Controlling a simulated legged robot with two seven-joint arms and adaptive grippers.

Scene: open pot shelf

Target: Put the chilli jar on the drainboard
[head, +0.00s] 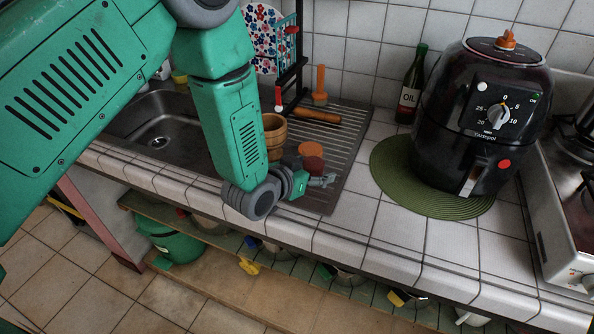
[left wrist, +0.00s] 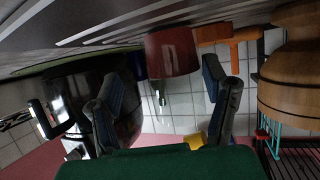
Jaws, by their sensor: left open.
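The chilli jar appears to be the small red-brown jar (head: 311,153) on the ribbed metal drainboard (head: 345,133), just behind my left gripper (head: 322,181) in the head view. Its lower part is hidden by the gripper there. In the left wrist view, which is upside down, the jar (left wrist: 171,52) shows ahead of the gap between the two open fingers (left wrist: 165,82). Its base appears to meet the drainboard surface, and no finger is seen touching it. My left gripper is open and empty, low over the drainboard's front right part. My right gripper is not in view.
A wooden tub (head: 274,137) stands left of the jar. The sink (head: 165,128) is left. An oil bottle (head: 411,88) and black air fryer (head: 482,120) on a green mat (head: 400,185) stand right.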

